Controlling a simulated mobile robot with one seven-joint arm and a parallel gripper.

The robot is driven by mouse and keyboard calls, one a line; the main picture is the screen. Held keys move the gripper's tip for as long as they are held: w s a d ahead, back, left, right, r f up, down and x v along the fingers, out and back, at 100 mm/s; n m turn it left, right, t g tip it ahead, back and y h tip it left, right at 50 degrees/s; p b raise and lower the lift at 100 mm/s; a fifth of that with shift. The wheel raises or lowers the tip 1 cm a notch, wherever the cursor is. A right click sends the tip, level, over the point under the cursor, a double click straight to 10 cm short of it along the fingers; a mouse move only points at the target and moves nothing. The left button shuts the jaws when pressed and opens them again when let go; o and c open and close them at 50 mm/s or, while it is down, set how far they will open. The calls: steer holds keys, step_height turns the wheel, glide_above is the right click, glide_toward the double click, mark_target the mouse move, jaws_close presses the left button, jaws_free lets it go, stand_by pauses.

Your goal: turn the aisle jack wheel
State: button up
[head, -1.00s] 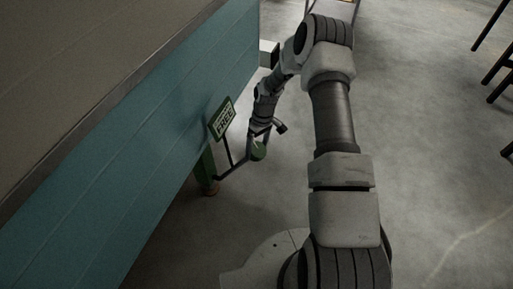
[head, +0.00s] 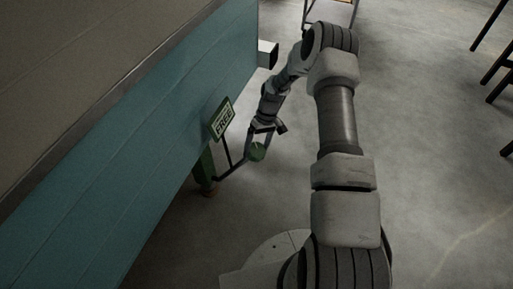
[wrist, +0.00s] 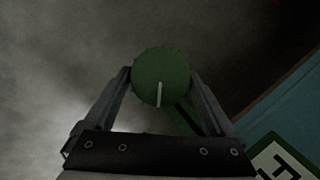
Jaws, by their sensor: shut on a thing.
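The jack wheel (head: 257,153) is a small round green wheel at the end of a dark bar beside the teal camper wall. In the wrist view the wheel (wrist: 160,80) shows its face with a ribbed rim and a pale line from near the centre towards my palm. My gripper (head: 258,148) reaches down to it. In the wrist view its two fingers (wrist: 160,72) stand on the wheel's left and right sides and are shut on its rim.
A green leg (head: 207,168) is under the teal camper side (head: 165,130). A pale box-like part (head: 268,54) sticks out behind my wrist. Floor to the right is clear; dark stool-like legs (head: 497,75) stand far right.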

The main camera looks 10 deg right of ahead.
steer(key=o, duration=1.1)
steer(key=shift+c, duration=0.2)
steer(key=shift+r, duration=0.1)
steer(key=p+v, duration=0.4)
steer(key=v, duration=1.3)
steer(key=shift+r+p, duration=0.15)
steer(key=shift+p, duration=0.15)
